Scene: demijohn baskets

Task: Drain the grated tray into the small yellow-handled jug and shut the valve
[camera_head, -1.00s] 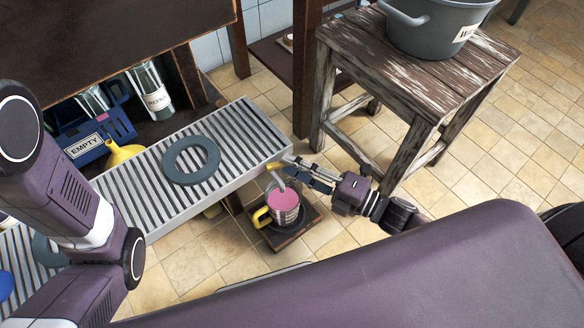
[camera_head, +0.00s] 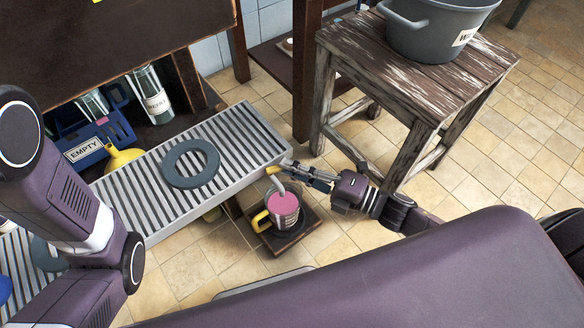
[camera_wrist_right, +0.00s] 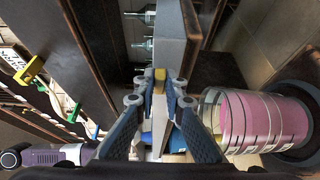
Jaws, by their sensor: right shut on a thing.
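The grated tray (camera_head: 228,137) runs diagonally across the head view, with a grey ring (camera_head: 191,163) lying on its bars. At its right end is the valve, with a yellow lever (camera_head: 273,170) above a pale spout (camera_head: 281,186). The small jug (camera_head: 285,213) stands under the spout, upright, its yellow handle (camera_head: 260,221) to the left. Pink liquid shows in it; I cannot make out a stream. My right gripper (camera_head: 284,165) is at the tray end, its fingers closed on the yellow lever, seen between the fingertips in the wrist view (camera_wrist_right: 160,74). My left gripper is out of view.
The jug stands on a dark low stand (camera_head: 302,232) on the tiled floor. A yellow funnel (camera_head: 122,157) and a blue crate marked EMPTY (camera_head: 83,149) are behind the tray. A worn wooden stool (camera_head: 420,75) holding a grey pot (camera_head: 430,30) stands at the back right.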

